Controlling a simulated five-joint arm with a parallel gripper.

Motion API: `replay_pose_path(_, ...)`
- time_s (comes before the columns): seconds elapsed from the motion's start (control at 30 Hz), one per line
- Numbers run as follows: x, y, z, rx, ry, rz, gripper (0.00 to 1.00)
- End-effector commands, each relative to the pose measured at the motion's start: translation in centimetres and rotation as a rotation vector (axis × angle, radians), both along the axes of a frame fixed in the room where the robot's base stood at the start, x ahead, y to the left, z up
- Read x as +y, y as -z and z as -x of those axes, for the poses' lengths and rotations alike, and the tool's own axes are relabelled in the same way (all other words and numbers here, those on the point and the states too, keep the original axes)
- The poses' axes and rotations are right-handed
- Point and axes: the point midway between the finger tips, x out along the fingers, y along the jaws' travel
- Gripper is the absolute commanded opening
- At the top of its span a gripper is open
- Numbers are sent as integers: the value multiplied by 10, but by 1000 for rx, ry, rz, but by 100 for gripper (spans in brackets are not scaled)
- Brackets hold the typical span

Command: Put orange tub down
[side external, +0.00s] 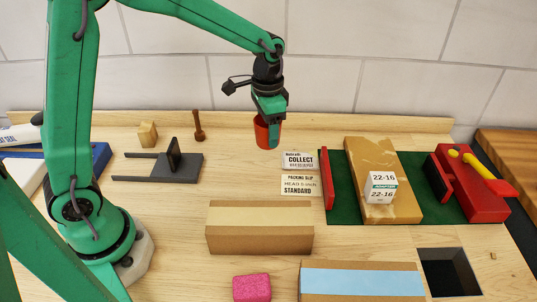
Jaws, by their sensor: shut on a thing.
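The orange tub (262,135) hangs from my gripper (271,118) in the side external view, near the upper middle of the bench. My gripper is shut on it, with one finger in front of the tub's right side. The tub looks upright and seems to be above the wooden bench top (235,185); the exact gap beneath it is hard to tell. The far finger is mostly hidden.
White label cards (299,161) lie right of the tub. A cardboard box (259,240) stands in front, and a dark stand (180,170) is at left. A square opening (449,272) is at lower right.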

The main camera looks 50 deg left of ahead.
Motion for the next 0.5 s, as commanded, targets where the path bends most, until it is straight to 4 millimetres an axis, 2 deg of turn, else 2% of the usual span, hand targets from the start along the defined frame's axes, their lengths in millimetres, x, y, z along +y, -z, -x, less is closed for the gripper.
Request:
replay_pose_path(0.17, 10, 2, -17, 0, -26, 0, 38)
replay_pose_path(0.5, 15, 4, -22, 0, -31, 0, 38)
